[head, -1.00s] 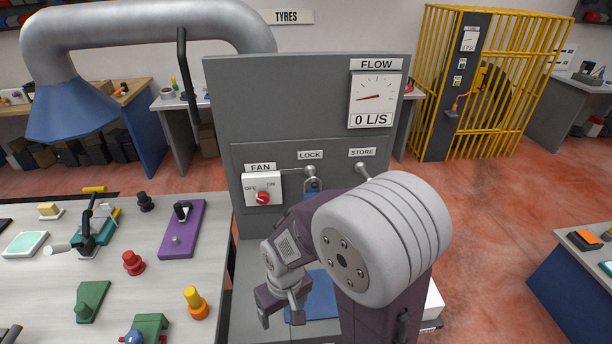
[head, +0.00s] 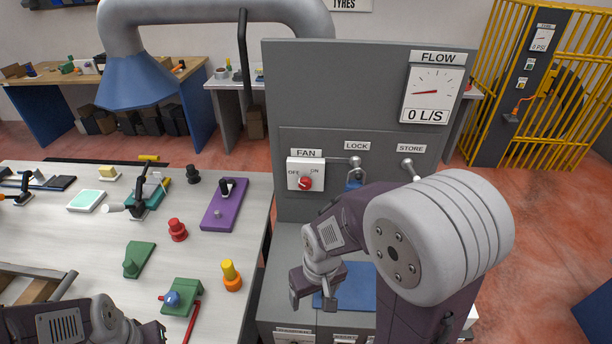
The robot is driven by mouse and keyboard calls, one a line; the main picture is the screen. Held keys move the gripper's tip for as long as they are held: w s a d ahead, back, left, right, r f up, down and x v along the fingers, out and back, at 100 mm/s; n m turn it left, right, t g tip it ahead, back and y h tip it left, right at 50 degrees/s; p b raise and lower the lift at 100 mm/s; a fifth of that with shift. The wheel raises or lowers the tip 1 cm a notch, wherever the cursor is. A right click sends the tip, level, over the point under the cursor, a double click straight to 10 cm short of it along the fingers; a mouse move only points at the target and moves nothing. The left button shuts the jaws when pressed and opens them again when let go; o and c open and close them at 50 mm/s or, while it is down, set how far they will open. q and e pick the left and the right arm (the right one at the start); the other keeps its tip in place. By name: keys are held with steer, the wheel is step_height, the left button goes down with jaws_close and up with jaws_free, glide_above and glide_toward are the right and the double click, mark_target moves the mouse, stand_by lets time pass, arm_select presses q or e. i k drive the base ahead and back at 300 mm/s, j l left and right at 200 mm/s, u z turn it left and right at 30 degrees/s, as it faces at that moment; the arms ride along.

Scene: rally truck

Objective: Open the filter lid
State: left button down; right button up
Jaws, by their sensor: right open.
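No part is labelled as the filter lid, and I cannot tell for certain which piece it is. A grey cabinet (head: 330,85) stands upright in the middle of the head view. A flat blue panel (head: 358,290) lies on its low front ledge, partly hidden by my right arm. My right gripper (head: 313,297) is open and empty over this ledge, by the panel's left edge. A blue padlock (head: 354,181) hangs beneath the LOCK knob (head: 355,162). The STORE knob (head: 407,163) is to its right. My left gripper (head: 150,334) is only partly in view at the bottom left.
The cabinet's gauge (head: 433,93) reads 0 L/S, and a red FAN switch (head: 305,183) sits below left. A pale workbench (head: 90,245) on the left carries several fixtures, including a purple plate (head: 222,205). A yellow cage (head: 560,110) stands at back right. Red floor is open at right.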

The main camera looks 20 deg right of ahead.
mark_target(358, 293)
steer(key=z, duration=0.4)
steer(key=l+z, duration=0.1)
steer(key=z, duration=0.7)
steer(key=l+z, duration=0.1)
steer(key=z, duration=0.7)
